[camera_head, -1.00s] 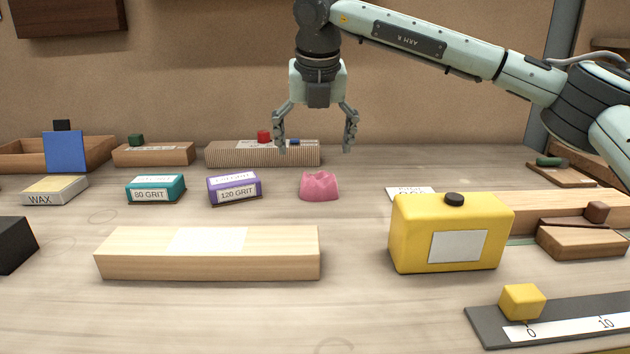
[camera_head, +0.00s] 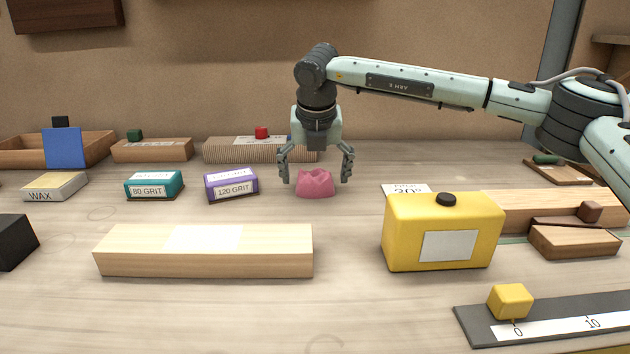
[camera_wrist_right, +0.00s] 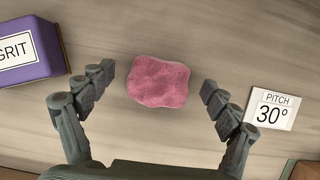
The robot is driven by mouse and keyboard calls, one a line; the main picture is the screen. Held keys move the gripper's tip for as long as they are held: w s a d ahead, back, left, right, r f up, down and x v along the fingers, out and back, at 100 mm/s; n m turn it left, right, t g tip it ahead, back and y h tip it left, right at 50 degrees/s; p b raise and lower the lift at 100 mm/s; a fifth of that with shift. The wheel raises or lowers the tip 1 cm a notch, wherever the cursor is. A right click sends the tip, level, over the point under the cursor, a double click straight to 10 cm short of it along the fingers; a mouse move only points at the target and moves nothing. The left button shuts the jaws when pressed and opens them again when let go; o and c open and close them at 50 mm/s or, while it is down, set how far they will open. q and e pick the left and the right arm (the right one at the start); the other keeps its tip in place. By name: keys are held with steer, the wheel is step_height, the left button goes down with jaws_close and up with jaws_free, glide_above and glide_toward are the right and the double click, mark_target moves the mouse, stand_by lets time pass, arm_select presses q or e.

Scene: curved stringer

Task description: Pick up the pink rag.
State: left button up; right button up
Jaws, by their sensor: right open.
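The pink rag (camera_head: 315,184) is a small crumpled heap on the bench, right of the purple 120 grit block. My right gripper (camera_head: 315,178) is open and points down, with its fingers to either side of the rag's top in the head view. In the right wrist view the rag (camera_wrist_right: 158,81) lies between and a little beyond the open fingertips (camera_wrist_right: 158,78), apart from both. Nothing is held. My left gripper is not in view.
The purple 120 grit block (camera_head: 231,184) stands close left of the rag. A pitch card (camera_wrist_right: 272,108) lies to its right. A yellow container (camera_head: 442,232) and a pale wooden block (camera_head: 205,251) stand nearer. A ribbed block (camera_head: 225,150) stands behind.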

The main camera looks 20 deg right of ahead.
mark_target(312, 169)
steer(key=c, duration=1.2)
steer(key=shift+r, duration=0.2)
steer(key=shift+r, duration=0.25)
steer(key=r, duration=0.3)
steer(key=shift+a+r+b, duration=0.25)
steer(key=shift+r+b, duration=0.05)
steer(key=shift+b, duration=0.1)
arm_select(q)
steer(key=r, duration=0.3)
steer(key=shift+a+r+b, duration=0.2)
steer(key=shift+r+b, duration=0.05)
steer(key=shift+b, duration=0.1)
arm_select(e)
steer(key=a+r, duration=0.6)
steer(key=a, duration=0.5)
steer(key=shift+s+r, duration=0.15)
steer(key=shift+r, duration=0.2)
steer(key=shift+a, duration=0.1)
